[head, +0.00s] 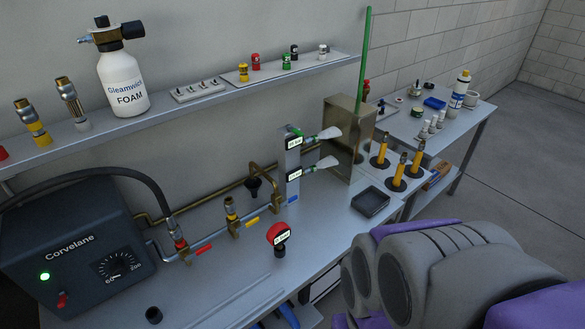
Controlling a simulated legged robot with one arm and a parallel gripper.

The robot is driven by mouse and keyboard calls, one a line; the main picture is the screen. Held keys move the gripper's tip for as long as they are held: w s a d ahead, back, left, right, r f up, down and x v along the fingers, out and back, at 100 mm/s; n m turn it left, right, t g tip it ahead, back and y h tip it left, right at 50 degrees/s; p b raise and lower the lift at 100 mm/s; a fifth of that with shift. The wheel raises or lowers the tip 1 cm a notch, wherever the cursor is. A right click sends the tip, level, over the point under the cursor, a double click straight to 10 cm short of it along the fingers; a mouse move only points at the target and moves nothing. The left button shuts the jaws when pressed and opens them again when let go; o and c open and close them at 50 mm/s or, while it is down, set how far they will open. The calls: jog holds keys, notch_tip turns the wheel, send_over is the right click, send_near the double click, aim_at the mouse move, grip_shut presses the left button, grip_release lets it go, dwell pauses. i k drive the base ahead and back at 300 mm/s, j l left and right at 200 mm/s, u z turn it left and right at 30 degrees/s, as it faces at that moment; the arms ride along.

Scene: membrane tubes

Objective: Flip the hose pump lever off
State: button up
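A dark pump box (45,230) labelled Corvelane stands on the bench at the left. Its front has a lit green lamp (45,276), a dial (115,265) and a small red lever (62,300) near the lower left edge. The lever seems to tilt upward, but it is too small to tell its setting. A black hose (100,172) arches over the pump to a brass fitting with a red band (180,243). Grey and purple links of my arm fill the lower right. My gripper does not show.
Valves with red (203,250) and yellow (252,222) handles sit on the bench pipe. A red-rimmed gauge (279,237) stands in front. A wall shelf (170,103) holds a foam bottle (122,82). A metal box (347,138) and dark tray (370,201) are farther right.

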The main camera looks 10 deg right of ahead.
aim_at(63, 295)
jog(key=u, duration=1.9)
jog(key=i+l+z, duration=0.25)
jog(key=i, duration=0.4)
